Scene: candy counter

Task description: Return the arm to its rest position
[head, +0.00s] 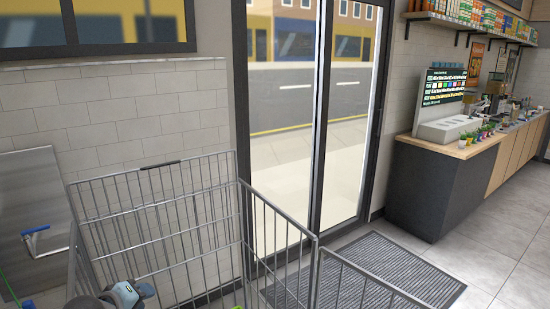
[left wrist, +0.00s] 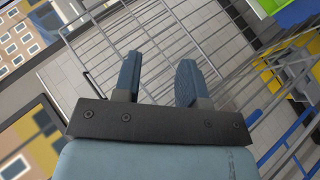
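My left gripper (left wrist: 158,72) shows in the left wrist view with its two blue-grey fingers apart and nothing between them. The wire bars of a roll cage (left wrist: 125,30) lie beyond the fingertips; I cannot tell how close they are. In the head view, a blue-grey part of my left arm shows low at the bottom left, inside or beside the cage (head: 165,210); the finger gap is not clear there. My right gripper is in neither view.
A glass door (head: 340,130) stands behind the cage, with a dark floor mat (head: 370,275) in front. A counter (head: 440,185) with small potted plants and a menu board (head: 445,85) is at right. Grey floor is free at lower right. A blue-handled piece (head: 35,231) is at left.

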